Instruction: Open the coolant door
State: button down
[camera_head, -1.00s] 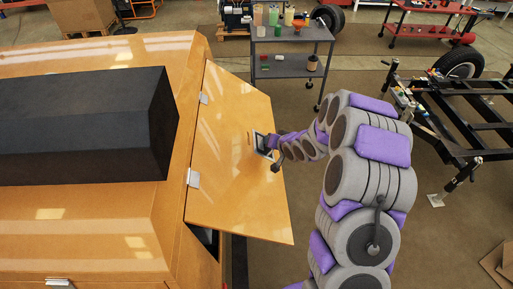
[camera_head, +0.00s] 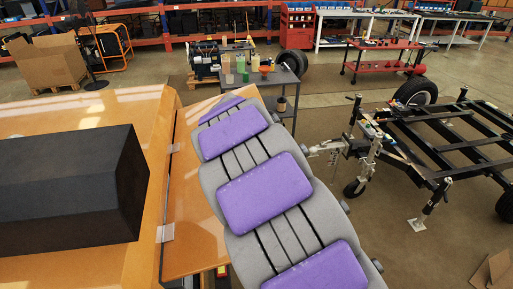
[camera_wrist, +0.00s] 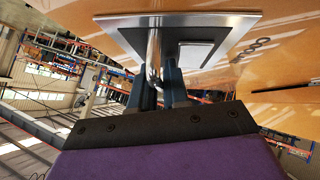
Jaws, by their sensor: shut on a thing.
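The orange coolant door (camera_head: 195,235) is a panel hinged along its left side to the orange housing. In the head view, my arm covers much of it. It stands out from the housing, with its free edge to the right. In the wrist view its underside or face (camera_wrist: 285,75) fills the upper right, with a metal latch plate (camera_wrist: 195,22) and a steel handle bar (camera_wrist: 153,50). My gripper (camera_wrist: 158,85) is shut on the handle bar just below the plate. The gripper is hidden behind my arm in the head view.
A long black block (camera_head: 65,190) lies on top of the orange housing (camera_head: 110,255). A grey cart (camera_head: 275,85) with cups stands behind the door. A black trailer frame (camera_head: 440,145) is at the right. Open floor lies between the cart and the trailer.

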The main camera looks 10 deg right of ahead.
jog(key=a+r+n+h, duration=0.1)
jog(key=a+r, duration=0.2)
jog(key=r, duration=0.2)
jog(key=shift+r+h, duration=0.35)
jog(key=shift+h, duration=0.05)
jog(key=shift+w+a, duration=0.1)
jog(key=c, duration=1.3)
grip_release()
jog(key=shift+w, duration=0.1)
jog(key=shift+o, duration=0.2)
jog(key=shift+a, duration=0.15)
jog(key=shift+s, duration=0.2)
jog(key=p+v, duration=0.1)
jog(key=v, duration=1.6)
jog(key=shift+a+f, duration=0.15)
jog(key=shift+a, duration=0.05)
jog(key=shift+s+d, duration=0.1)
